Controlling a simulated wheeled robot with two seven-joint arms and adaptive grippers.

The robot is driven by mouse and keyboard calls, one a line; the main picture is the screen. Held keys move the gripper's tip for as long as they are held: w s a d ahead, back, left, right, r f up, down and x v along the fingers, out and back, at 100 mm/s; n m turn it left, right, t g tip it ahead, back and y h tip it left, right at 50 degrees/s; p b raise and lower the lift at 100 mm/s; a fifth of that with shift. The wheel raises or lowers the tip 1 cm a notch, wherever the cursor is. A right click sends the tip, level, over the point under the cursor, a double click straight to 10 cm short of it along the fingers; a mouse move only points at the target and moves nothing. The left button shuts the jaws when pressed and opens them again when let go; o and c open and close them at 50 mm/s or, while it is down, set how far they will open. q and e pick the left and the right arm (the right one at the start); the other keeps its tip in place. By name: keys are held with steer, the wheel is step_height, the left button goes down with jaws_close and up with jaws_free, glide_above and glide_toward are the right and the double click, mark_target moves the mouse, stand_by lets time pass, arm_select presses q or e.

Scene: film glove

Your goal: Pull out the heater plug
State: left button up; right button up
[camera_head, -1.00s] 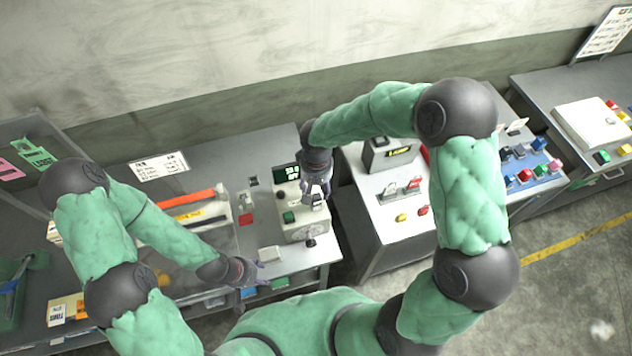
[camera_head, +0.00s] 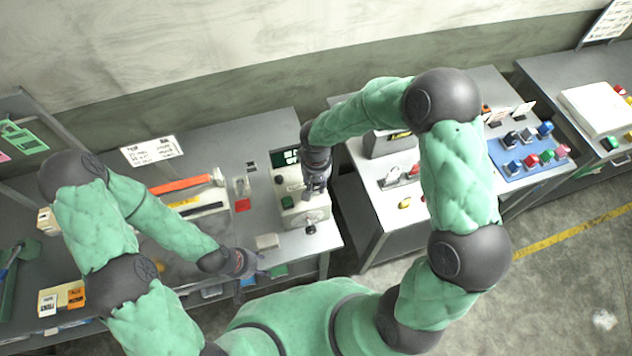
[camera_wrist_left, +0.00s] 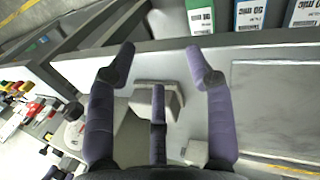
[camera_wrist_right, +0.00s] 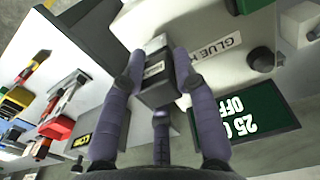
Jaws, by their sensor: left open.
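The glue heater (camera_head: 291,203) is a pale box with a green display (camera_wrist_right: 245,127) reading 25 C OFF, standing on the grey bench. My right gripper (camera_head: 317,190) is at the heater's right side. In the right wrist view, the right gripper (camera_wrist_right: 159,62) has its fingers closed against both sides of a dark block-shaped plug (camera_wrist_right: 156,92), beside the heater's label. Whether the plug is still seated cannot be told. My left gripper (camera_head: 262,268) is open and empty over the bench's front edge; it also shows in the left wrist view (camera_wrist_left: 162,55).
A small pale block (camera_head: 267,241) lies near the left gripper. An orange bar (camera_head: 180,184) lies further left. A second bench (camera_head: 373,215) with switches stands right of a gap. A blue tray (camera_head: 516,172) holds several coloured parts.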

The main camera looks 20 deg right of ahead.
jaws_close()
steer(key=shift+w+r, duration=0.1)
steer(key=shift+r, duration=0.35)
steer(key=shift+r, duration=0.15)
stand_by(0.3)
steer(key=shift+r+p, duration=1.25)
steer(key=shift+r, duration=0.7)
steer(key=shift+r, duration=0.15)
steer(key=shift+r+p, duration=0.7)
steer(key=shift+r, duration=0.65)
